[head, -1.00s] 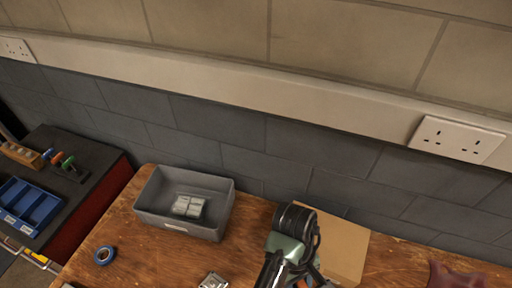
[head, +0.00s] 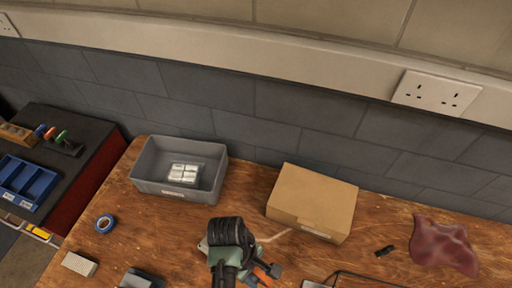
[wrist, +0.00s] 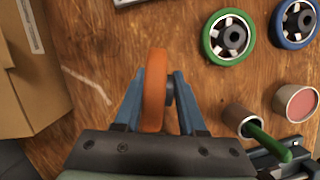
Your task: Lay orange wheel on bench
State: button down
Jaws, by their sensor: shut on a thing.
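My gripper (wrist: 156,108) is shut on the orange wheel (wrist: 154,85), with one blue finger on each side of it. In the wrist view the wheel appears edge-on, with a dark hub part on its right side. The wooden bench (wrist: 110,35) lies beneath; I cannot tell how far the wheel is above it. In the head view my gripper (head: 260,271) is in front of the cardboard box, mostly hidden by my own arm, and only a little orange shows. The bench (head: 180,225) runs along the wall there.
A green wheel (wrist: 228,37) and a blue wheel (wrist: 296,24) lie to the right, above a metal cup (wrist: 242,120) with a green handle and a reddish-topped tin (wrist: 296,102).

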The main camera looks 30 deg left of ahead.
aim_at(256, 279)
jog(key=shift+f, duration=2.25)
jog(key=shift+f, duration=0.2)
jog(key=shift+c, duration=2.4)
grip_release()
jog(key=shift+r, duration=0.2)
jog(key=v, duration=1.2)
